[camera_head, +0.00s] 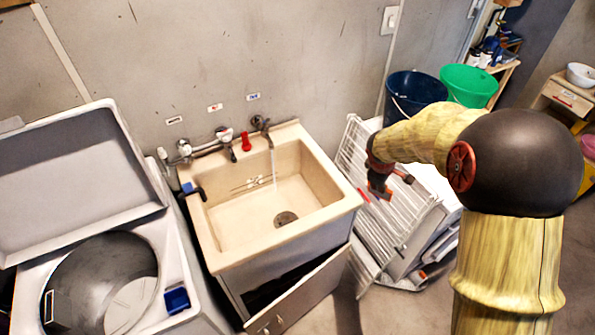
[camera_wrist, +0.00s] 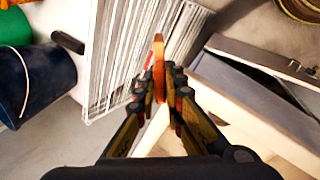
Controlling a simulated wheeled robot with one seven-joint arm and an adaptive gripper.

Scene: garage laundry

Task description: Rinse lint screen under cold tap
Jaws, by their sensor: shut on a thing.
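My gripper (camera_head: 380,190) is to the right of the utility sink (camera_head: 335,205), in front of the white drying rack and clear of the basin. In the wrist view my gripper (camera_wrist: 160,88) is shut on a thin orange thing (camera_wrist: 158,55), seen edge-on. I cannot tell from its edge whether it is the lint screen. The tap under the blue label, the cold tap (camera_head: 261,124), is at the right end of the wall pipe. A thin stream of water (camera_head: 273,170) falls from it into the basin, towards the drain (camera_head: 286,218).
The white drying rack (camera_head: 385,215) stands right of the sink, close to my gripper. The sink's cabinet door (camera_head: 300,295) hangs open. An open-lidded washer (camera_head: 180,245) is at left. Blue (camera_head: 413,88) and green (camera_head: 468,84) buckets stand behind the rack. A red-handled tap (camera_head: 246,141) is beside the cold tap.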

